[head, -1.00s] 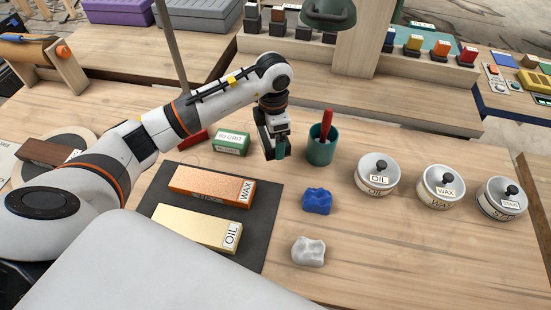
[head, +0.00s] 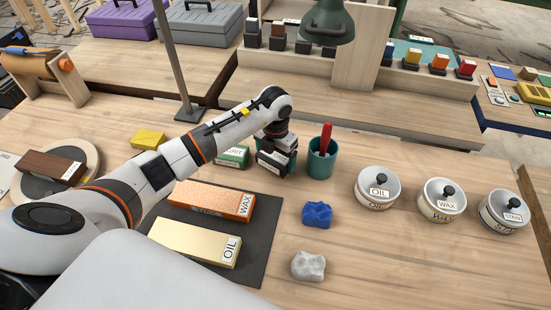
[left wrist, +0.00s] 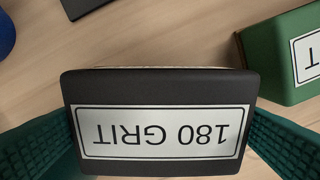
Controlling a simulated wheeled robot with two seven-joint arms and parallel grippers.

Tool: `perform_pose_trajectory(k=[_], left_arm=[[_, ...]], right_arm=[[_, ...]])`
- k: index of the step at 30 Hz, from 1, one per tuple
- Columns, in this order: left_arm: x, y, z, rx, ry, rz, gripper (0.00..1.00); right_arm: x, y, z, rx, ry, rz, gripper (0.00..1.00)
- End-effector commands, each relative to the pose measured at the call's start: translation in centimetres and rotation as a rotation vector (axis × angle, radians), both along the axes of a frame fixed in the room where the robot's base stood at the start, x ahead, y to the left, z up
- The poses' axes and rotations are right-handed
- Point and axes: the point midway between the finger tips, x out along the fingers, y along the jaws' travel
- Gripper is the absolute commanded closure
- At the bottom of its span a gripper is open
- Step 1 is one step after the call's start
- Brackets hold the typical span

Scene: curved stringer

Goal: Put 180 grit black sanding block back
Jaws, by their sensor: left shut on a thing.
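The black sanding block (left wrist: 160,90), labelled "180 GRIT", fills the middle of the left wrist view, its label upside down there. My left gripper (head: 273,164) is shut on it, with green fingers on both its short sides. In the head view the block (head: 270,163) shows as a small dark shape with a white label at the gripper, left of the teal cup. I cannot tell whether it touches the table. A green block (head: 233,156) sits just left of it, partly hidden by my arm; it also shows in the left wrist view (left wrist: 283,58). My right gripper is out of view.
The teal cup (head: 321,162) with a red-handled tool stands close on the right. In front are a dark mat (head: 262,225) with two labelled blocks, a blue cloth (head: 317,214) and a white cloth (head: 308,265). A yellow block (head: 148,140) lies left, a lamp pole (head: 174,65) behind.

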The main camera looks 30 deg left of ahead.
Motion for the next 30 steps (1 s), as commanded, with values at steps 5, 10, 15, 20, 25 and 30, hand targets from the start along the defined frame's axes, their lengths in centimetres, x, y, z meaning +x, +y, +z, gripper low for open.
perform_pose_trajectory(k=[5,10,15,20,25,30], left_arm=[[0.0,0.0,-1.7,-0.001,-0.001,0.000,0.34],[0.0,0.0,-1.7,0.000,-0.002,-0.001,0.34],[0.0,0.0,-2.0,0.000,-0.001,-0.001,0.03],[0.0,0.0,-1.9,0.000,-0.001,-0.001,0.00],[0.0,0.0,-1.4,0.000,-0.002,-0.001,0.00],[0.1,0.0,1.1,0.001,-0.006,-0.002,0.00]], right_arm=[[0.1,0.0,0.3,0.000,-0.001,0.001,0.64],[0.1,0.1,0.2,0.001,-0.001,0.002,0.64],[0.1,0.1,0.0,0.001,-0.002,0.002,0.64],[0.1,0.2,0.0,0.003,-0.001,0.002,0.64],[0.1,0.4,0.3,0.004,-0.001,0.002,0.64],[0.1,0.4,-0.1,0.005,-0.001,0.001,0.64]])
